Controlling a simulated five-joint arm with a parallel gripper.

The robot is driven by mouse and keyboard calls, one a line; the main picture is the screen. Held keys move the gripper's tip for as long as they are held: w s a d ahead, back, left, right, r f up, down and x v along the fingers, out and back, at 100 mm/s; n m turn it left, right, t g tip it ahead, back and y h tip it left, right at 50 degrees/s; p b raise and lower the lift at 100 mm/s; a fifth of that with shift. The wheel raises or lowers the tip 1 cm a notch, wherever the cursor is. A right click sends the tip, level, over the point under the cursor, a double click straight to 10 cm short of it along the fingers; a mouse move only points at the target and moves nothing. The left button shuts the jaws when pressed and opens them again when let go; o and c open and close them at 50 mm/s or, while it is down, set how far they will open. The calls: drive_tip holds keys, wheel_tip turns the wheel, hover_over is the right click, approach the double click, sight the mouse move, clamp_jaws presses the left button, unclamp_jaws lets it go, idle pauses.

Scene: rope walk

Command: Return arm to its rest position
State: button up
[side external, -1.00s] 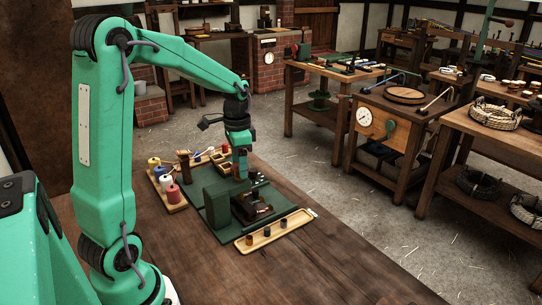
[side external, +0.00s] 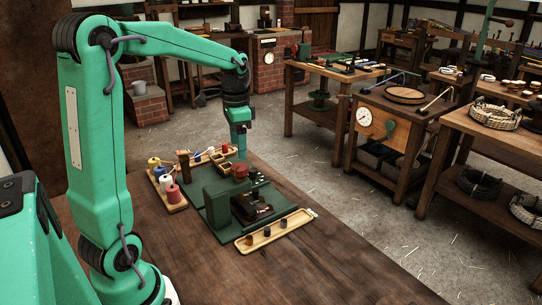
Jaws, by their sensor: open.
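My green arm reaches over the wooden bench (side external: 330,262) from the left. My gripper (side external: 241,153) points straight down above the back of the green fixture (side external: 222,208). Its jaws look small at this distance and nothing shows hanging from them. Just below the gripper is a round red piece (side external: 240,171) on the fixture; the gap between them is hard to judge. A dark block (side external: 250,207) sits at the front of the fixture.
A light wooden tray (side external: 292,222) with small dark pieces lies in front. A spool rack (side external: 172,200) with yellow, white and red spools stands left of the fixture. A brick pillar (side external: 268,75) and side tables (side external: 400,108) stand farther back. The bench's right front is clear.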

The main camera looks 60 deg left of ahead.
drive_tip(key=shift+r, duration=0.75)
drive_tip(key=shift+s+d+r, duration=0.2)
drive_tip(key=shift+d, duration=0.25)
drive_tip(key=s+d+n+t, duration=0.3)
drive_tip(key=s+d+t, duration=0.2)
drive_tip(key=s+d, duration=0.7)
drive_tip(key=shift+s+d+r+t, duration=0.3)
drive_tip(key=shift+s+d+r, duration=0.1)
drive_tip(key=shift+d, duration=1.4)
drive_tip(key=shift+w, duration=0.15)
